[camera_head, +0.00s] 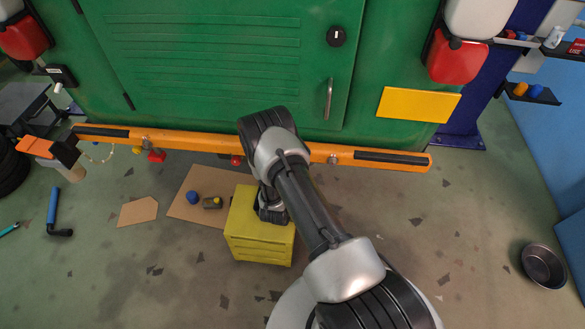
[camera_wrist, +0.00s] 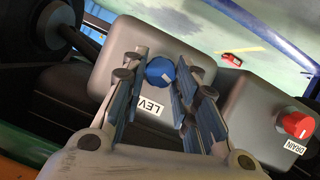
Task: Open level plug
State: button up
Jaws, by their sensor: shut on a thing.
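The level plug (camera_wrist: 160,70) is a blue cap with a white mark. In the wrist view it sits at the face of a grey housing, above a white label (camera_wrist: 150,107) whose visible letters read "LEV". My gripper (camera_wrist: 161,76) has its fingers on either side of the blue plug and is shut on it. The fingers hide part of the label and the housing. In the head view my arm reaches down past the orange bar, and my gripper is hidden.
A red drain plug (camera_wrist: 297,125) with a "DRAIN" label is on the housing to the right. The orange bar (camera_head: 225,144) crosses below the green vehicle body (camera_head: 210,60). A yellow box (camera_head: 262,245), cardboard (camera_head: 185,213) and metal bowl (camera_head: 543,265) are on the floor.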

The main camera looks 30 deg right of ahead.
jog(key=shift+w+a+f+n+g+h, duration=0.15)
jog(key=shift+n+h, duration=0.9)
jog(key=shift+n, duration=0.8)
jog(key=shift+a+f+n+g+h, duration=0.15)
jog(key=shift+n+h, duration=0.85)
jog(key=shift+n, duration=0.9)
jog(key=shift+w+f+n+g+h, duration=0.15)
jog(key=shift+n+h, duration=0.9)
jog(key=shift+n, duration=0.8)
jog(key=o, duration=1.1)
jog(key=shift+s+a+t, duration=0.1)
jog(key=shift+t, duration=0.15)
jog(key=v, duration=1.1)
jog(key=shift+s+a, duration=0.2)
jog(key=shift+a, duration=0.1)
